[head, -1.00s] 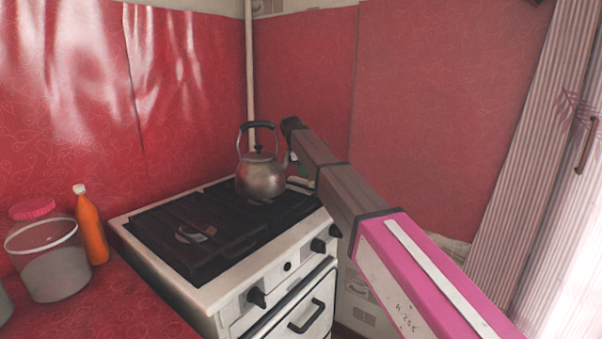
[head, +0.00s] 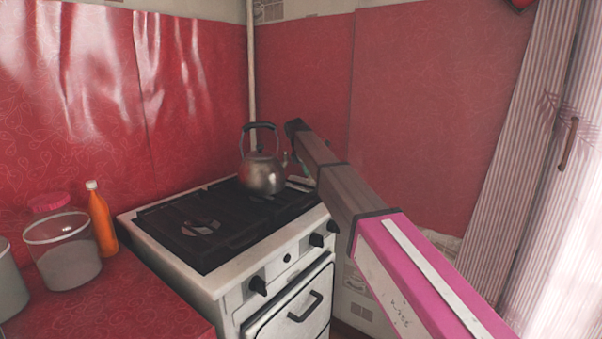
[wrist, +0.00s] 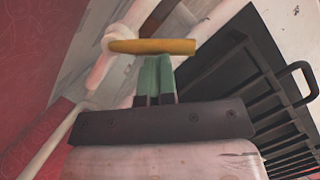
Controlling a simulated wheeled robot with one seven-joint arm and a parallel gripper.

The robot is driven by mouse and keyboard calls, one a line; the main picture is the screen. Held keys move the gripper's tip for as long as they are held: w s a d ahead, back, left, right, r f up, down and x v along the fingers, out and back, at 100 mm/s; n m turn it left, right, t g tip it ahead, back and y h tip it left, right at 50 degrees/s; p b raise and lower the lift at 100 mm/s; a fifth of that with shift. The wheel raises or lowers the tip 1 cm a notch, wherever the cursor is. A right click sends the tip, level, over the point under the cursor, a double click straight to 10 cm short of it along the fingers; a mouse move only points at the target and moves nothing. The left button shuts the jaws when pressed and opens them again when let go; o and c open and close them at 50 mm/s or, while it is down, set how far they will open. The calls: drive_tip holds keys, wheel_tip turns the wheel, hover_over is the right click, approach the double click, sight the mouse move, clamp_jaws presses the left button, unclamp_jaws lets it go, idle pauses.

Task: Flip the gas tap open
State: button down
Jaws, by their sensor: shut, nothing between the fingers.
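The gas tap's yellow lever (wrist: 140,46) shows in the wrist view, lying crosswise on a pale pipe fitting (wrist: 102,64) near the wall. My gripper (wrist: 157,60) has its green fingers together, with nothing between them. The fingertips appear just below the middle of the lever in the picture; I cannot tell whether they touch it. In the head view my arm reaches behind the stove's right rear, and the tap cannot be made out there.
A white stove (head: 180,272) with a dark grate stands in the corner. A metal kettle (head: 262,176) sits on it close to my arm. A pale vertical pipe (head: 252,75) runs up the corner. A jar (head: 62,262) and an orange bottle (head: 103,225) stand on the red counter (head: 110,312).

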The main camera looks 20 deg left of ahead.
drive_tip(key=d+n, duration=0.2)
drive_tip(key=n, duration=0.1)
drive_tip(key=shift+w+d+n+t+y, duration=0.1)
drive_tip(key=shift+w+n+t+y, duration=0.05)
drive_tip(key=shift+n+t+y, duration=0.2)
drive_tip(key=shift+w+d+n+t+y, duration=0.15)
drive_tip(key=shift+w+d+n, duration=0.2)
drive_tip(key=shift+n, duration=0.3)
drive_tip(key=shift+w+d+n+t+y, duration=0.1)
drive_tip(key=shift+w+d+n, duration=0.1)
drive_tip(key=shift+d+n, duration=0.3)
